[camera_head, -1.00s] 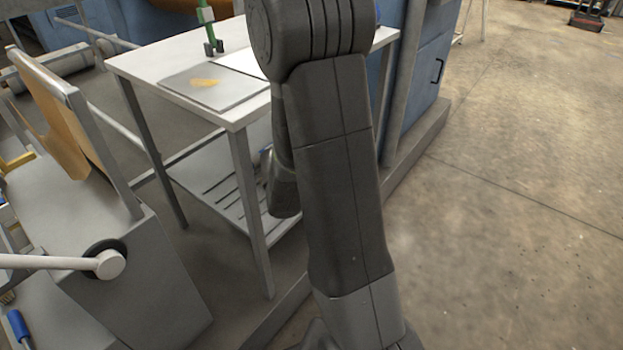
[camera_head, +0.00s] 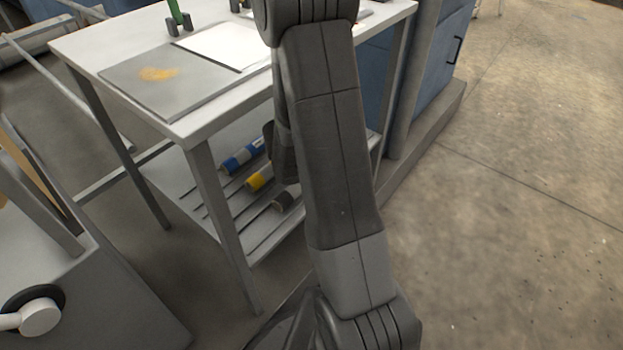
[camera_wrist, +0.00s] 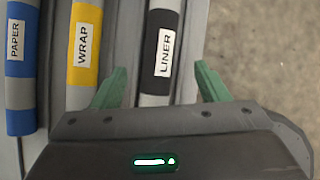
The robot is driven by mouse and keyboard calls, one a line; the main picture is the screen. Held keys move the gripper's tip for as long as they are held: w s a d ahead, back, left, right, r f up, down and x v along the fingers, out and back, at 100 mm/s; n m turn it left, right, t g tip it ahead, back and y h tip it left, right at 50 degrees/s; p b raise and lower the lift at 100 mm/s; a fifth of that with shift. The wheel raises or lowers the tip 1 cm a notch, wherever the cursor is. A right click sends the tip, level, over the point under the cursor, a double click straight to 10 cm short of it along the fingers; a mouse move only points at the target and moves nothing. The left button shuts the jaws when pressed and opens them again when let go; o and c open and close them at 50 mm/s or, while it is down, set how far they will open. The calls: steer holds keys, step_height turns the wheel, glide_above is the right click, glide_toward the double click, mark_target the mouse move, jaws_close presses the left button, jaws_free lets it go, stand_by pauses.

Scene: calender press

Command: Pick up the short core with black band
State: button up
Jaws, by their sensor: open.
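The core with the black band (camera_wrist: 160,52) lies in the wrist view, grey with a white label reading LINER. My gripper (camera_wrist: 155,85) is open, its two green fingers on either side of this core's near end, the left finger between it and the yellow-banded core. Whether the fingers are level with the core I cannot tell. In the head view the black-banded core (camera_head: 286,199) lies on the lower slatted shelf (camera_head: 233,218) of the white table, partly hidden by my arm.
A yellow-banded core (camera_wrist: 84,45) labelled WRAP and a blue-banded core (camera_wrist: 19,60) labelled PAPER lie to the left on the same shelf. The table top (camera_head: 110,40) is above the shelf, with a table leg (camera_head: 225,225) at the front. Open floor lies to the right.

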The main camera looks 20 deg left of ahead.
steer(key=b+x, duration=0.2)
steer(key=x, duration=0.3)
steer(key=shift+w+f+b, duration=0.15)
steer(key=shift+f+b, duration=0.15)
steer(key=shift+b, duration=0.05)
steer(key=c, duration=1.1)
